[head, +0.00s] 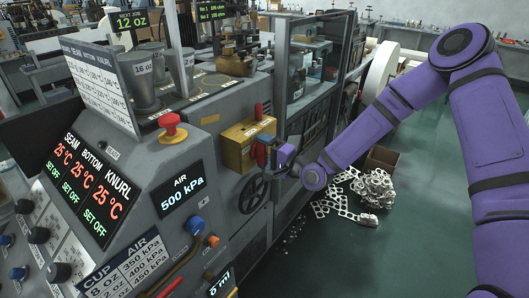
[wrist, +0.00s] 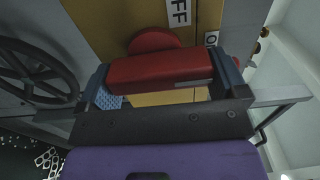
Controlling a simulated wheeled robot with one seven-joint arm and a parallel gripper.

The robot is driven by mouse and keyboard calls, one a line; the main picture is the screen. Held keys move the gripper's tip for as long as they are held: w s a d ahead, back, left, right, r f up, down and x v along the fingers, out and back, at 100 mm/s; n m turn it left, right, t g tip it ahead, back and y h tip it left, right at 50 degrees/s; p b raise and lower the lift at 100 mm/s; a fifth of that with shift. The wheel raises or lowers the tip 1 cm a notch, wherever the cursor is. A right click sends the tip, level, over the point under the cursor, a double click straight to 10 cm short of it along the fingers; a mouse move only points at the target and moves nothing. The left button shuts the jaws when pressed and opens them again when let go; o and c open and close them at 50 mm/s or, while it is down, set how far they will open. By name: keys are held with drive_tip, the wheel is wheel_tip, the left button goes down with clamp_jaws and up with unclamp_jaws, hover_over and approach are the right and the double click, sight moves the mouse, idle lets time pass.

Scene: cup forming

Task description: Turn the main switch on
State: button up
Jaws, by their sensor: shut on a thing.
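The main switch is a yellow box (head: 238,148) with a red handle (head: 261,154), on the side of the grey machine. In the wrist view its yellow face (wrist: 115,22) shows a label reading "FF", partly cut off, and another label starting with "O". My gripper (head: 275,146) is at the box's right side. In the wrist view my gripper (wrist: 166,76) has one finger at each end of the red handle (wrist: 160,69) and is shut on it. The handle lies nearly level across that picture. A round red part (wrist: 154,40) shows behind it.
A black handwheel (head: 252,194) is just below the switch; it also shows in the wrist view (wrist: 35,72). A red stop button (head: 172,128) and an air display of 500 kPa (head: 181,194) are to the left. Scrap strips (head: 338,205) lie on the floor to the right.

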idle(0.4)
drive_tip(key=o, duration=0.6)
drive_tip(key=v, duration=1.1)
